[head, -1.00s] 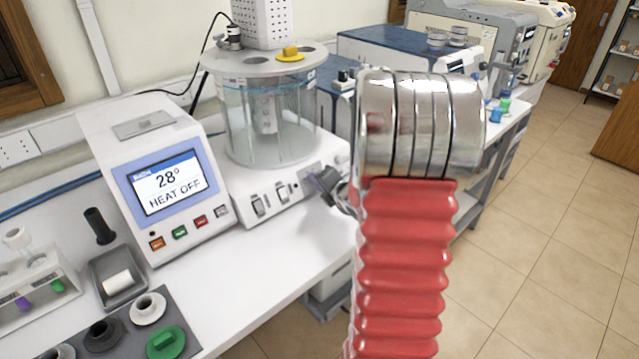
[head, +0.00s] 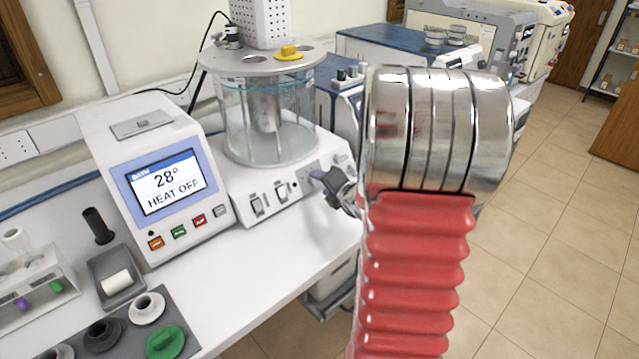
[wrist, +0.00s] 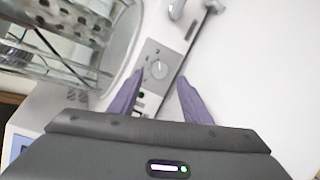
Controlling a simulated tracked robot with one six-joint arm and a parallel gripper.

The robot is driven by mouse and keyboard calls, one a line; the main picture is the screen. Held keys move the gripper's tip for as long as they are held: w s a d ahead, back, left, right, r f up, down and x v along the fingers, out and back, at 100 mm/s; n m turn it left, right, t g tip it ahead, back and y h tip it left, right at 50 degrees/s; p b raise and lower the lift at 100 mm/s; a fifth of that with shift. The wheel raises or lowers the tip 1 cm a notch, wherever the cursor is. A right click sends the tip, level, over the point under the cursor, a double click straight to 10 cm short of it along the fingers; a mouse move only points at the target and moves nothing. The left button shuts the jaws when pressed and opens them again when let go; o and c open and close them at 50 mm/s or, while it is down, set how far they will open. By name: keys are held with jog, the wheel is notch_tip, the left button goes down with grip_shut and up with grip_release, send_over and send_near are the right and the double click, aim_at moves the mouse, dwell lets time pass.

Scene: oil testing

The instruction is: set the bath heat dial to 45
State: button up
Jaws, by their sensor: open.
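The bath heat dial (wrist: 159,69) is a small round knob on a grey panel of the bath base, seen in the wrist view. My gripper (wrist: 158,77) is open, its two purple fingers spread to either side of the dial in that view. I cannot tell the gap in depth, and nothing is held. In the head view my gripper (head: 318,176) is at the right part of the bath base front (head: 270,200), partly behind my arm. The dial is not clear there. The bath screen (head: 165,183) reads 28° and HEAT OFF.
The glass bath (head: 268,125) stands on its base, with a yellow stopper (head: 289,52) on the lid. Switches (head: 257,206) are on the base front, left of my gripper. A rack (head: 30,285) and a dark mat (head: 115,340) occupy the front left. The bench in front is clear.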

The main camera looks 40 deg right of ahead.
jog(key=v, duration=1)
dwell(0.7)
